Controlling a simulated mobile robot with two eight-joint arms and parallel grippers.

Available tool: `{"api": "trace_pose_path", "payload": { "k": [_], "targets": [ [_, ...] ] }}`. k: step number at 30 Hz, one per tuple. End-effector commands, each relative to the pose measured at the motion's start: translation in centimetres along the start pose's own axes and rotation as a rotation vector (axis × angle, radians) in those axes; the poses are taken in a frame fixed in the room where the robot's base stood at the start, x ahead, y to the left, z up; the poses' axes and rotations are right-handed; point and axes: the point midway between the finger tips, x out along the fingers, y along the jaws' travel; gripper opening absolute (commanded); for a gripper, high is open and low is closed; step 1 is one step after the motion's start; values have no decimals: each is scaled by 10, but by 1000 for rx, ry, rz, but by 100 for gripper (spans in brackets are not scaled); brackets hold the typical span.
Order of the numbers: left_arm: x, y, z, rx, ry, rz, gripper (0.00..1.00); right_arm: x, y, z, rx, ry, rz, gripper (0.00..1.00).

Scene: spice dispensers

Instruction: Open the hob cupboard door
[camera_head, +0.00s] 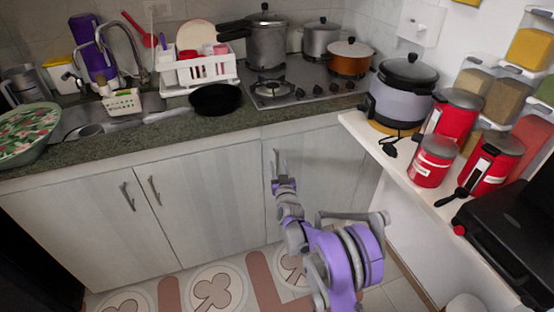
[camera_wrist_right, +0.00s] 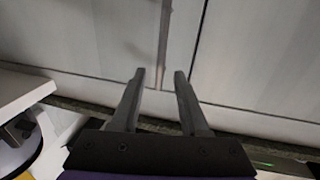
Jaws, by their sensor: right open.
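The hob cupboard door (camera_head: 325,165) is a pale wood-grain panel under the hob (camera_head: 300,86), and it looks closed. My right gripper (camera_head: 277,158) is in front of the door's upper left part, near the seam with the neighbouring door. In the right wrist view my gripper (camera_wrist_right: 160,77) is open, its two fingers apart with nothing seen held between them. Pale door panels (camera_wrist_right: 80,35) and a vertical seam lie beyond the fingertips. Whether the fingers touch the door cannot be told. My left gripper is out of view.
Two closed doors (camera_head: 90,210) with dark handles stand to the left. A white side shelf (camera_head: 400,165) with red canisters (camera_head: 433,160) and a rice cooker (camera_head: 403,95) closes in on the right. Patterned floor (camera_head: 215,290) shows below the doors.

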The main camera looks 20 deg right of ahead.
Motion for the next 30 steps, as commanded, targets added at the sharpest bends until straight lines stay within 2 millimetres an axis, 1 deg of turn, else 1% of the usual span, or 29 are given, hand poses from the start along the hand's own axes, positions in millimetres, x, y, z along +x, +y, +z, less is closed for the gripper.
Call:
{"api": "trace_pose_path", "payload": {
  "k": [1, 3, 6, 9, 13, 20, 23, 27, 28, 30],
  "targets": [
    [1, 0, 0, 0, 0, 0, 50, 10, 0, 1, -1, 0, 0, 44],
    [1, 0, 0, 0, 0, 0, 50, 22, 0, 1, -1, 0, 0, 44],
    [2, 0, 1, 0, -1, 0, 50, 36, 0, 1, 0, -1, 0, 44],
    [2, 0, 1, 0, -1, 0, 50, 44, 0, 0, 0, -1, 0, 44],
    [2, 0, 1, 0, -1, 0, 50, 50, 0, 0, 0, -1, -1, 44],
    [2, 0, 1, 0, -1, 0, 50, 50, 0, 0, 0, -1, -1, 44],
    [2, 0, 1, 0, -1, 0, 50, 50, 0, 0, 0, -1, -1, 28],
    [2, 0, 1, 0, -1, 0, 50, 50, 0, 0, 0, -1, -1, 3],
    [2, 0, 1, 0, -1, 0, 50, 50, 0, 0, 0, -1, -1, 0],
    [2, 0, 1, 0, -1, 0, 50, 50, 0, 0, 0, -1, -1, 0]
  ]
}}
